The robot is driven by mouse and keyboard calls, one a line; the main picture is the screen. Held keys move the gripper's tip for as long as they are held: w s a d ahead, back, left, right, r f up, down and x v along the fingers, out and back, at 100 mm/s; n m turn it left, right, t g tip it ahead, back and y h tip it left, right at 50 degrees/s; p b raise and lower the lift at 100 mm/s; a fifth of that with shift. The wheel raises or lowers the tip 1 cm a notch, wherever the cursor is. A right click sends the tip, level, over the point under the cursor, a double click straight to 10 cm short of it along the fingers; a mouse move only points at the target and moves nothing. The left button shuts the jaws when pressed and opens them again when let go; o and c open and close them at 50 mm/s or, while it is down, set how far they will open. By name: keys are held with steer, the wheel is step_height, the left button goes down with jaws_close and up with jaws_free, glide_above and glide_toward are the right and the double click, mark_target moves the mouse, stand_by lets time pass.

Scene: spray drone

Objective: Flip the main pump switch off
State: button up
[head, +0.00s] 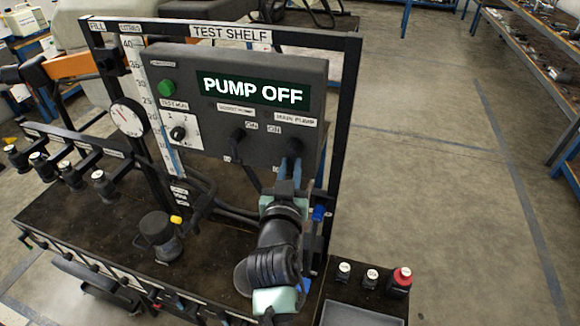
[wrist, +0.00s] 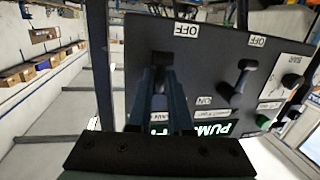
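A dark control panel (head: 225,70) shows a green display (head: 253,90) reading "PUMP OFF". The main pump switch sits at the panel's lower right, under its "MAIN PUMP" label (head: 296,119); in the wrist view its dark upper part (wrist: 162,58) shows at the fingertips. My gripper (head: 291,165) is at this switch, and the wrist view shows its two fingers (wrist: 161,76) on either side of the lever. The fingers stand apart, but whether they press on it is unclear. They hide most of the lever, so its position cannot be told.
A second black switch lever (head: 238,135) is just left of the main one, also in the wrist view (wrist: 240,80). A selector knob (head: 178,133), green button (head: 167,88) and gauge (head: 126,118) lie further left. Small bottles (head: 371,279) stand lower right. The floor at right is clear.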

steer(key=o, duration=0.3)
steer(key=s+a+r+b, duration=0.1)
steer(key=s+b, duration=0.1)
steer(key=s, duration=1.1)
steer(key=shift+a, duration=0.25)
steer(key=shift+w+r, duration=0.1)
step_height(320, 180, up, 26)
steer(key=f+t, duration=0.1)
steer(key=t, duration=0.5)
steer(key=s+r+t+y, duration=0.1)
steer(key=s+r+t, duration=0.1)
steer(key=s+r, duration=0.3)
steer(key=s+r+n+t+y, duration=0.1)
steer(key=s+r, duration=0.4)
steer(key=r, duration=0.7)
steer(key=shift+d+t, duration=0.3)
steer(key=shift+t, duration=0.5)
